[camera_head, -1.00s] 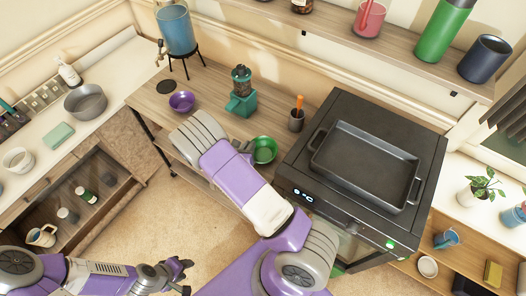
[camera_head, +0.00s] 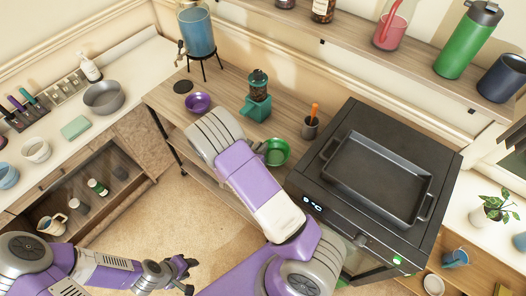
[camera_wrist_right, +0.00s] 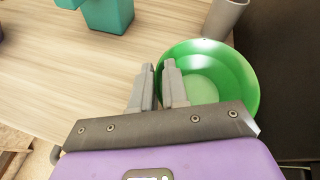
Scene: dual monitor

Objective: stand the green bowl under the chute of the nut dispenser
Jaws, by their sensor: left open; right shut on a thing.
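The green bowl (camera_head: 276,153) is near the counter's front edge, just left of the black oven. My right gripper is shut on its rim, with one finger inside and one outside, as the right wrist view (camera_wrist_right: 160,82) shows; the bowl (camera_wrist_right: 218,62) looks empty and upright. I cannot tell whether it touches the counter. The nut dispenser (camera_head: 257,108), with a teal base and dark-filled hopper, stands behind the bowl and a little left. Its base shows at the top of the wrist view (camera_wrist_right: 108,14). My left gripper (camera_head: 188,275) is open and empty, low over the floor.
A purple bowl (camera_head: 197,102) and a blue drink dispenser (camera_head: 197,32) on a stand are left of the nut dispenser. A grey cup (camera_head: 310,128) with an orange-handled tool is close behind the green bowl. The oven (camera_head: 330,185) bounds the right side. Bare counter lies around the nut dispenser.

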